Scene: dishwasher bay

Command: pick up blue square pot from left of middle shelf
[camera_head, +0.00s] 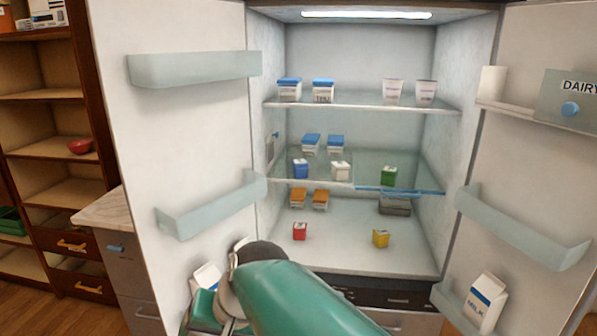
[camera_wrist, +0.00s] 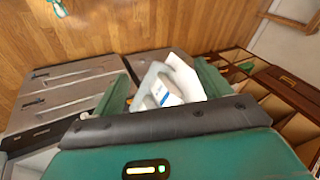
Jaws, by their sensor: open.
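The blue square pot (camera_head: 300,168) stands on the left of the fridge's glass middle shelf (camera_head: 315,180). A white pot (camera_head: 340,171) is to its right, and a green pot (camera_head: 388,176) is farther right on the same shelf. My gripper (camera_wrist: 163,85) is open in the wrist view. In the head view it is low by the left door, mostly hidden behind my arm, well below and left of the blue pot. A white carton (camera_wrist: 182,80) shows between the fingers in the wrist view; I cannot tell its distance, and it does not look gripped.
The left door (camera_head: 190,130) stands open with bins (camera_head: 215,208) jutting out. The right door holds a milk carton (camera_head: 485,298). Blue-lidded tubs (camera_head: 311,143) sit behind the blue pot. The upper shelf (camera_head: 360,103) is above; red (camera_head: 300,231) and yellow (camera_head: 380,238) pots stand below.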

